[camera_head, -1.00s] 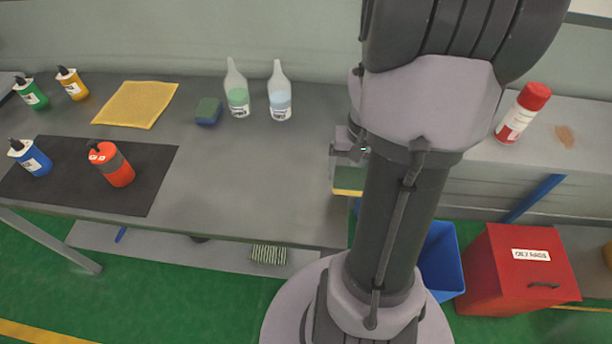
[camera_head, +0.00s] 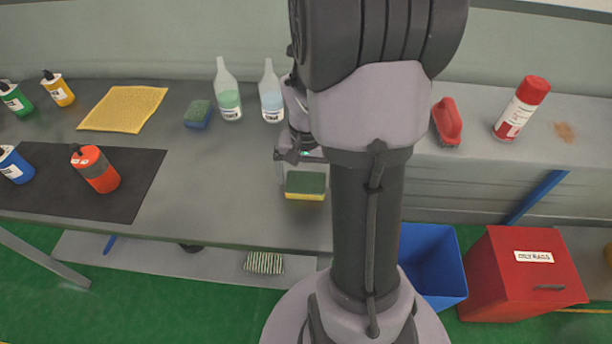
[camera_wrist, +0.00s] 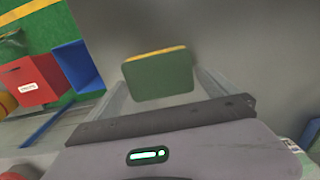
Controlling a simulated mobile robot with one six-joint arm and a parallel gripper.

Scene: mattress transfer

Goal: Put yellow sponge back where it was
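The yellow sponge (camera_head: 305,187) has a dark green top and a yellow lower side. My gripper (camera_head: 303,165) is shut on it, over the right part of the grey table. In the wrist view the sponge (camera_wrist: 158,75) sits between the two fingers of my gripper (camera_wrist: 160,88), green face towards the camera. Its height above the table is hard to tell.
Bottles with green (camera_head: 228,92) and blue (camera_head: 271,93) labels stand at the back. A yellow cloth (camera_head: 124,109) and black mat (camera_head: 75,185) lie left. A red brush (camera_head: 447,122) and red can (camera_head: 522,108) are right. A blue bin (camera_head: 432,265) and red box (camera_head: 520,275) stand below.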

